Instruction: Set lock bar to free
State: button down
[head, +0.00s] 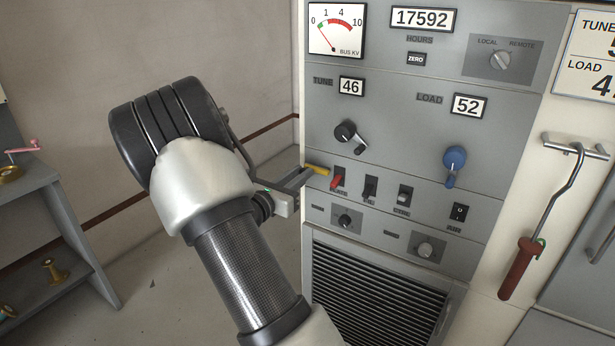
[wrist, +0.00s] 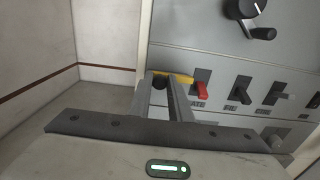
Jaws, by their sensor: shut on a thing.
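A short yellow bar (head: 317,169), which looks like the lock bar, is at the left edge of the grey rack panel, beside a red toggle switch (head: 338,182). In the wrist view the yellow bar (wrist: 184,78) runs sideways across the fingertips, towards the red toggle (wrist: 201,89). My gripper (head: 302,179) reaches in from the left and is shut on the yellow bar; the wrist view shows its two fingers (wrist: 163,84) close around a dark part below it. The fingers hide part of the bar and its mount.
Right of the red toggle are black toggles (head: 370,189), a black crank (head: 349,134) and a blue-knobbed crank (head: 454,163). A hooked rod with a red handle (head: 520,268) hangs further right. A grey shelf (head: 66,235) stands at left. Floor between is clear.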

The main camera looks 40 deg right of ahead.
jog(key=c, duration=1.6)
grip_release()
jog(key=shift+w+a, duration=0.15)
jog(key=shift+w, duration=0.1)
jog(key=shift+c, duration=0.2)
jog(key=p+v, duration=0.1)
jog(key=v, duration=1.6)
jog(key=shift+s+p, duration=0.2)
jog(key=shift+p, duration=0.2)
jog(key=shift+a, duration=0.15)
